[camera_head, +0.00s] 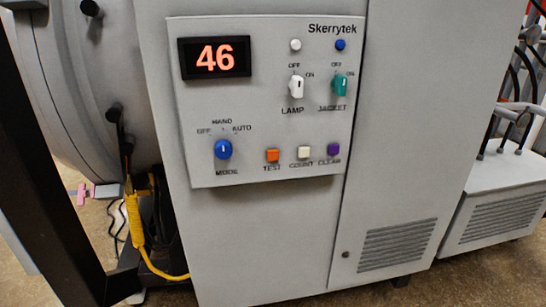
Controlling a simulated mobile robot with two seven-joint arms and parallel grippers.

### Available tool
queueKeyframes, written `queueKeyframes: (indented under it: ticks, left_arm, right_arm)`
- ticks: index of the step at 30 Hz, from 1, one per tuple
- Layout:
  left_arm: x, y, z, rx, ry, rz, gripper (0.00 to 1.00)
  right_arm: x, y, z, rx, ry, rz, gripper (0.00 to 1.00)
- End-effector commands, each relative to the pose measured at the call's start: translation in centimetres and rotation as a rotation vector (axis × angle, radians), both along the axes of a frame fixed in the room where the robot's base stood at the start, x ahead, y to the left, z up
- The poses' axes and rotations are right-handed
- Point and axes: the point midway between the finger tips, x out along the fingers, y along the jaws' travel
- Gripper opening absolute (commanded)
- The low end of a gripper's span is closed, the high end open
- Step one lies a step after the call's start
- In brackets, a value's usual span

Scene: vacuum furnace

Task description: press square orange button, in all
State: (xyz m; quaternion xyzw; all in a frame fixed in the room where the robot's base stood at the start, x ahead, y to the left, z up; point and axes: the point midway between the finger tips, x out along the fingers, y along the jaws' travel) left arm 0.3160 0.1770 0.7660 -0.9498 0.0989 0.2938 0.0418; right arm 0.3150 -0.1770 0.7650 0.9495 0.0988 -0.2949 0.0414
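The square orange button (272,155) sits low on the light grey control panel (330,110), above the label TEST. Its face is clear and nothing touches it. To its right are a square white button (304,152) marked COUNT and a purple button (334,149) marked CLEAR. Left of it is the round blue MODE knob (223,149). The red display (215,57) reads 46. Neither of my grippers is in view.
White LAMP (296,88) and green JACKET (340,86) knobs stick out above the buttons. A dark post (45,180) and a yellow cabled part (135,215) stand at the left. The space before the panel is clear.

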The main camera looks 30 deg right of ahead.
Motion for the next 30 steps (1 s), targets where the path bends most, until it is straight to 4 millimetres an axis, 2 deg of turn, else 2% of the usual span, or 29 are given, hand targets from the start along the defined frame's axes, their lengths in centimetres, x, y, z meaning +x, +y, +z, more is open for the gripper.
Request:
queueKeyframes:
  ticks: [2,19,30]
  left_arm:
    - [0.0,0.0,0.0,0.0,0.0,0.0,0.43]
    - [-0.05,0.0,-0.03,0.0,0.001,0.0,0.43]
    - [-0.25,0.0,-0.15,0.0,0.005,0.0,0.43]
  right_arm:
    - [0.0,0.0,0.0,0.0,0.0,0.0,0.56]
    - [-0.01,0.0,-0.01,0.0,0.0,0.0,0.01]
    - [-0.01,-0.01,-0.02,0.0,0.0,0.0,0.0]
